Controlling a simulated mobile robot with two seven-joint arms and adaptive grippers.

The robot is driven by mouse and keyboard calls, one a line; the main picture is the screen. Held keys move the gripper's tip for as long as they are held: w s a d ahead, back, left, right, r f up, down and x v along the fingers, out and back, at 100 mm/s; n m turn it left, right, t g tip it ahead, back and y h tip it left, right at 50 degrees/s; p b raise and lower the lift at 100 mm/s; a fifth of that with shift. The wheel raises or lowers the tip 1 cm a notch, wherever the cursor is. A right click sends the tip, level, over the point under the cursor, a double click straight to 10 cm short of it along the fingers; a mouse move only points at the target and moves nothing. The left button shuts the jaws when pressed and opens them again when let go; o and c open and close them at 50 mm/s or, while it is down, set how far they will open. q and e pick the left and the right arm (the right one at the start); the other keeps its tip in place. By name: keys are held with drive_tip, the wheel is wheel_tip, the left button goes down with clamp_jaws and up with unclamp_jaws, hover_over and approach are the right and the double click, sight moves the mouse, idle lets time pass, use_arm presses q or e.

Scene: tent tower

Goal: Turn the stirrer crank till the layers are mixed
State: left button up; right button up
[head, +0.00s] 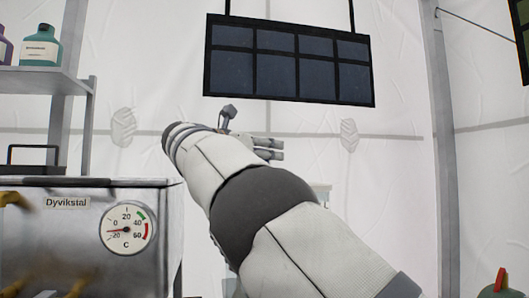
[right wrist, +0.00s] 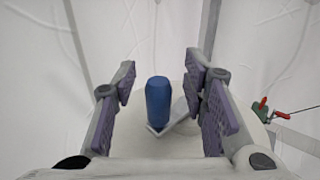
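In the right wrist view a blue upright grip (right wrist: 158,102), which looks like the crank's handle, stands on a grey metal bar (right wrist: 178,119) over a pale round surface (right wrist: 140,142). My right gripper (right wrist: 162,88) is open, with a purple-padded finger on each side of the blue grip in the picture; gaps show on both sides. In the head view my right arm reaches in from the lower right, and its gripper (head: 262,148) is partly hidden behind the wrist. The crank is hidden there. The layers do not show in either view. My left gripper is not in view.
A metal cabinet (head: 85,240) labelled Dyvikstal, with a round dial (head: 128,229), stands at the left. A shelf (head: 45,80) with bottles is above it. A dark panel (head: 288,62) hangs at the back. A red and green fitting (right wrist: 268,112) is right of the gripper.

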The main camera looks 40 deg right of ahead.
drive_tip(key=s+a, duration=0.2)
drive_tip(key=a, duration=1)
